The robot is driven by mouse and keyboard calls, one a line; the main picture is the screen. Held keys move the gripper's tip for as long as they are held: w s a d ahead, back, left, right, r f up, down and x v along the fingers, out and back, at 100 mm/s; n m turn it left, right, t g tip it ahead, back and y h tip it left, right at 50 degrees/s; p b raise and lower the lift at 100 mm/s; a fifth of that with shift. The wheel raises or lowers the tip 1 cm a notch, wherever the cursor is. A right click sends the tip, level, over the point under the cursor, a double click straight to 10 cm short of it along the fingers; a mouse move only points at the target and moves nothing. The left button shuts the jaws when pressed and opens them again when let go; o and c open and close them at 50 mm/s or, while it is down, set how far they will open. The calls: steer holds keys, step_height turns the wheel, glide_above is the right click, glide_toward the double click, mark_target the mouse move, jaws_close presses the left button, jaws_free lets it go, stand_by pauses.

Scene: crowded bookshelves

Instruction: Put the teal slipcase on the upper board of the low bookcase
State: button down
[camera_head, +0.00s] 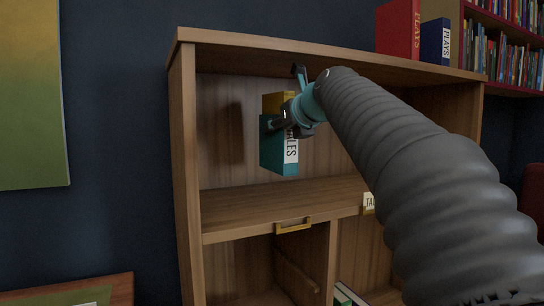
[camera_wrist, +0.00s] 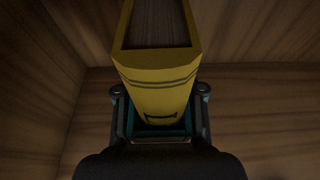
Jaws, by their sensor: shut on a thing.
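The teal slipcase (camera_head: 273,155), with a white label ending in "LES", hangs upright in the upper compartment of the low bookcase. A yellow book (camera_head: 277,101) sticks up out of it. My gripper (camera_head: 286,122) is shut on the slipcase near its top. Its lower edge appears a little above the upper board (camera_head: 250,207), which is bare below it. In the wrist view the striped yellow spine (camera_wrist: 160,80) fills the space ahead of my gripper (camera_wrist: 160,112) and hides most of the teal. The finger contact is dark and partly hidden.
The bookcase's left side panel (camera_head: 184,150) and top (camera_head: 300,48) enclose the compartment. A brass holder (camera_head: 294,225) and a paper label (camera_head: 368,202) are on the board's front edge. Red (camera_head: 398,30) and blue (camera_head: 435,40) PLAYS volumes stand on top. My arm hides the right side.

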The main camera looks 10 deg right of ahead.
mark_target(278, 157)
steer(key=shift+w+f, duration=0.25)
steer(key=shift+w, duration=0.05)
steer(key=shift+s+f, duration=0.2)
steer(key=shift+f, duration=2.75)
steer(key=shift+w+f, duration=0.25)
steer(key=c, duration=0.7)
jaws_free()
steer(key=shift+f, duration=0.2)
steer(key=shift+r, duration=0.1)
